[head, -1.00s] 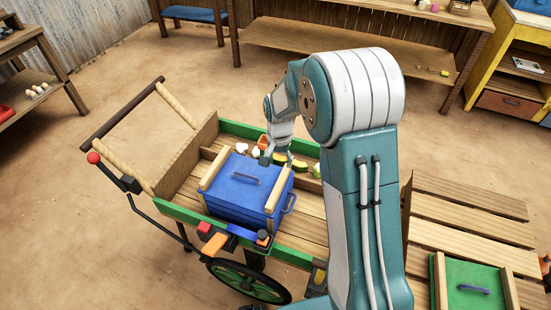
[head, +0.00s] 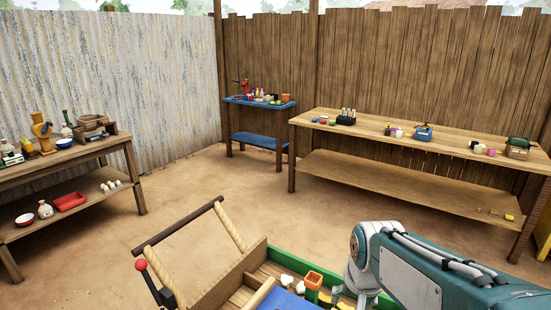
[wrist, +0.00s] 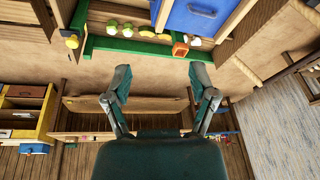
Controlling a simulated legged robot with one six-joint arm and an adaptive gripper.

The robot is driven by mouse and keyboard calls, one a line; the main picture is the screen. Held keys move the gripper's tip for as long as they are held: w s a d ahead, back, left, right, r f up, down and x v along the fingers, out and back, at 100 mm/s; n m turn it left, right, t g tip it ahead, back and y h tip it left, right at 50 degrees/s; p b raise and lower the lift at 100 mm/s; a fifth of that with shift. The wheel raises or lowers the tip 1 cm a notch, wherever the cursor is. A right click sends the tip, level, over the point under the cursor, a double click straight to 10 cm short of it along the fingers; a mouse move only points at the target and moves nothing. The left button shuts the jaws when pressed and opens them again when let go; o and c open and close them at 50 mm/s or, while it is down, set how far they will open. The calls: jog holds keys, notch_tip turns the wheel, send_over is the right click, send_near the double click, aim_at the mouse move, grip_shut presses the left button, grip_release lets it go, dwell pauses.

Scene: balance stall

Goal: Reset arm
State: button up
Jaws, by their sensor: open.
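My gripper (wrist: 160,90) shows in the wrist view with its two fingers spread apart and nothing between them. In the head view my arm reaches in from the lower right, and its fingers are not clear there. The green-edged cart (head: 291,262) is below the arm at the bottom of the head view. It also shows at the top of the wrist view (wrist: 130,46), beyond the fingertips. A blue box (wrist: 192,14) sits in the cart, and an orange pot (head: 313,280) stands beside white and green pieces.
A long wooden table (head: 375,130) with small goods stands along the plank fence. A blue stand (head: 258,104) is in the back corner. A wooden shelf unit (head: 75,156) stands at the left. The sandy floor between them is clear.

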jog(key=s+r+n+t, duration=0.2)
jog(key=s+r+n, duration=0.1)
jog(key=s, duration=1)
jog(key=shift+s+d+r, duration=0.15)
jog(key=shift+d+r, duration=0.15)
jog(key=shift+r, duration=0.15)
